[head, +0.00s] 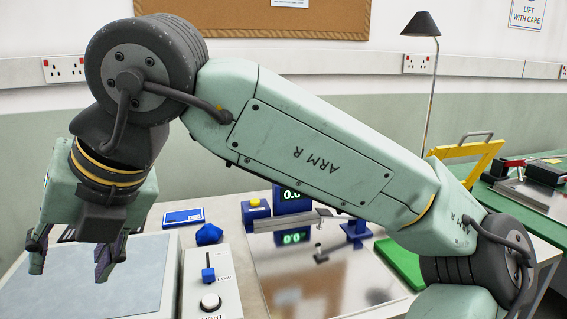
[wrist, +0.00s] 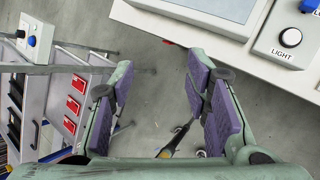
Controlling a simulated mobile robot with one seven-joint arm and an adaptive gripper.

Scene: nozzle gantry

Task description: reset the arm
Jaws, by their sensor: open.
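My gripper (head: 76,256) hangs at the left of the head view, pointing down above the grey panel of a white light box. Its two fingers are apart with nothing between them. My green arm is bent and reaches across the head view from lower right to upper left, hiding part of the bench and wall.
A blue lump (head: 209,234), a digital display (head: 293,197) and a shiny plate (head: 325,280) are on the bench. A thin lamp (head: 430,90) stands behind. A rack (wrist: 50,100) stands left in the wrist view.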

